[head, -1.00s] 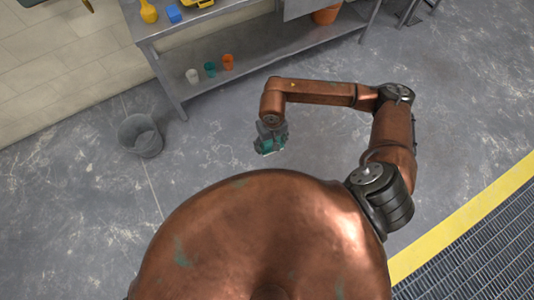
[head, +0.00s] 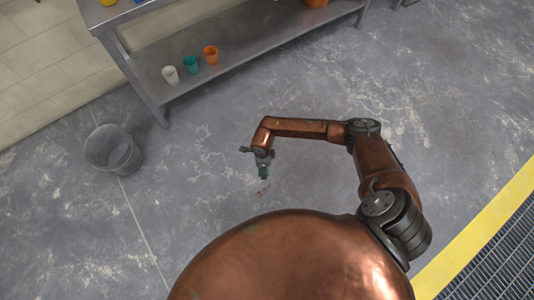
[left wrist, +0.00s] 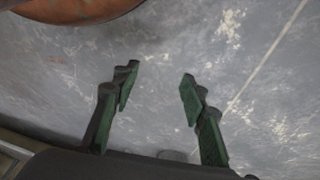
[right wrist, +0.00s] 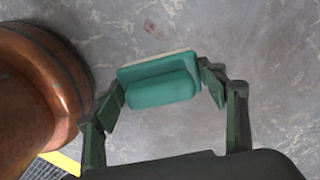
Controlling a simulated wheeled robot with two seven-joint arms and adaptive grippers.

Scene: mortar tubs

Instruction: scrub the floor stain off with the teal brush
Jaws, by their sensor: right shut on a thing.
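The teal brush (right wrist: 160,88) is between the fingers of my right gripper (right wrist: 163,80), which is shut on it. It shows its teal back and a pale edge in the right wrist view. In the head view my right gripper (head: 262,160) holds the brush (head: 264,173) low, just up and left of a faint reddish floor stain (head: 263,193). The stain (right wrist: 155,30) also shows in the right wrist view, beyond the brush and apart from it. I cannot tell the brush's exact height. My left gripper (left wrist: 158,78) is open and empty over bare floor; the head view does not show it.
A grey bucket (head: 113,150) stands on the floor at the left. A metal shelf bench (head: 230,55) at the back holds a white cup (head: 170,74), a teal cup (head: 191,64) and an orange cup (head: 210,54). Yellow edging (head: 485,230) borders a floor grate (head: 500,260) at the right. Floor between is clear.

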